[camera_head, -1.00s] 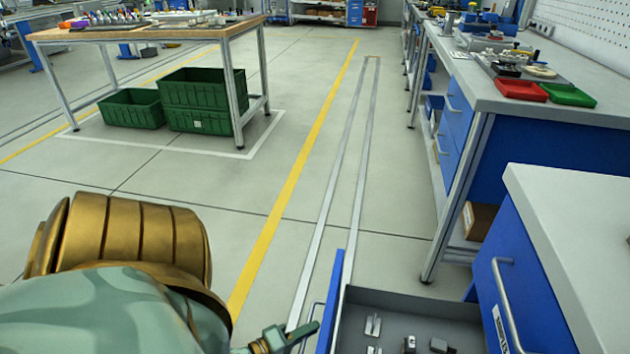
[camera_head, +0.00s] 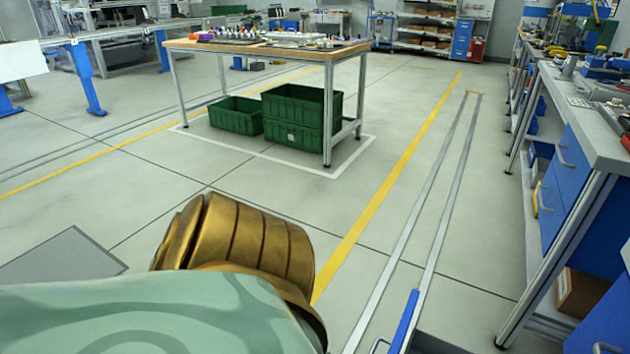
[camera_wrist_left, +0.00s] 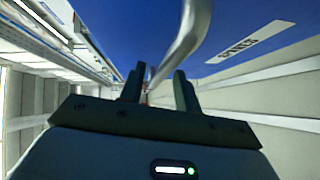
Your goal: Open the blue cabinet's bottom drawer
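The blue cabinet (camera_head: 603,322) shows only at the lower right edge of the head view, with a bit of a grey handle. A pulled-out drawer's blue front (camera_head: 404,322) stands at the bottom, well away from the cabinet; its inside is mostly cut off. I cannot tell which drawer level it is. In the left wrist view, a silver bar handle (camera_wrist_left: 189,32) runs from a blue labelled front (camera_wrist_left: 235,45) down toward my left gripper (camera_wrist_left: 158,85). Its dark fingers are apart, with the handle's far part appearing between them; contact is unclear. My right gripper is out of view.
A workbench (camera_head: 585,125) with blue drawers runs along the right. A wooden-top table (camera_head: 262,52) with green crates (camera_head: 300,118) below stands across the floor. Open floor (camera_head: 400,200) with a yellow line and metal rails lies between them.

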